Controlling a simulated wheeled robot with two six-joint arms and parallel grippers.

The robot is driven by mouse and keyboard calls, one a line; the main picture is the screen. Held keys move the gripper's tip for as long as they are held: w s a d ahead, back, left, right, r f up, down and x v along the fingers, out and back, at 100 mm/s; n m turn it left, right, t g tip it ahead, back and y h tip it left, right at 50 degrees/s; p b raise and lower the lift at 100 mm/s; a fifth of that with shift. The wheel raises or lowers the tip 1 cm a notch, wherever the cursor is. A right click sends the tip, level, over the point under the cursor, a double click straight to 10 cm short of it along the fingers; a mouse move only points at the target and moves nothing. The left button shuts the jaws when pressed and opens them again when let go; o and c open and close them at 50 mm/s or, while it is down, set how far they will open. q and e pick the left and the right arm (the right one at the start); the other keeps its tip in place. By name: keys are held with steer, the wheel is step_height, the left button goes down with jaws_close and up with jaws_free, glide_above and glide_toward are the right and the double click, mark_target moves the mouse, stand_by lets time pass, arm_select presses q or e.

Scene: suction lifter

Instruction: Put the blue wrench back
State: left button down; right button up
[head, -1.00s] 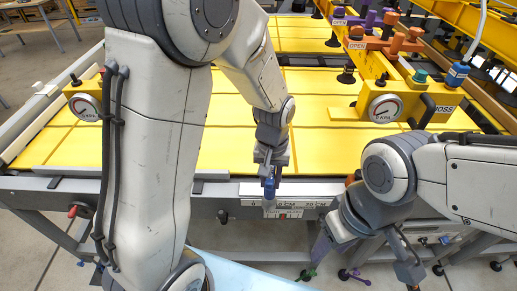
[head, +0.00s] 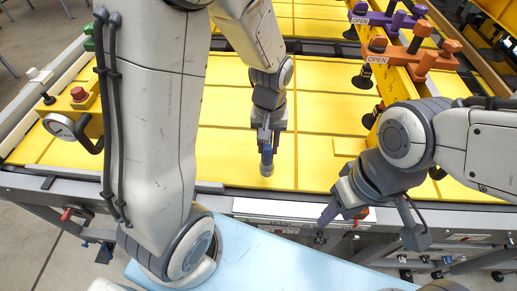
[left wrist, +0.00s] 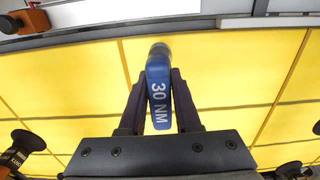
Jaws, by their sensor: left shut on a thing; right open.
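My left gripper (head: 268,135) is shut on the blue wrench (head: 267,158), which hangs below its fingers over the yellow panels. In the left wrist view the wrench (left wrist: 159,88) sits between both fingers, with "30 NM" in white on its blue body and a dark grey round end. Its lower part shows greyish in the head view. I cannot tell whether it touches the panel. My right gripper (head: 372,222) is open and empty, with its fingers spread near the table's front edge at the right. No empty holder for the wrench can be made out.
The yellow panel bed (head: 225,160) lies under my left gripper. A yellow lifter beam with orange handles (head: 415,55) and purple handles (head: 392,20) stands at the right. A gauge with a red button (head: 78,95) is at the left. A light blue surface (head: 290,262) lies in front.

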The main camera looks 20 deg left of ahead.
arm_select(q)
steer(key=w+a+f+p, duration=0.1)
steer(key=a+f+p, duration=0.1)
steer(key=f, duration=0.4)
steer(key=shift+w+a+f, duration=0.15)
steer(key=shift+a+f, duration=0.05)
steer(key=shift+a, duration=0.7)
steer(key=c, duration=0.6)
jaws_free()
step_height(320, 180, up, 11)
steer(key=b, duration=0.3)
steer(key=s+d+r+m, duration=0.2)
steer(key=s+d+m, duration=0.3)
steer(key=s, duration=0.4)
steer(key=s+d+r+m+h, duration=0.1)
steer(key=s+d+r+m, duration=0.1)
steer(key=s+d+m, duration=0.3)
steer(key=s+d, duration=0.3)
steer(key=s, duration=0.1)
steer(key=shift+r+m, duration=0.15)
steer(key=shift+m, duration=0.25)
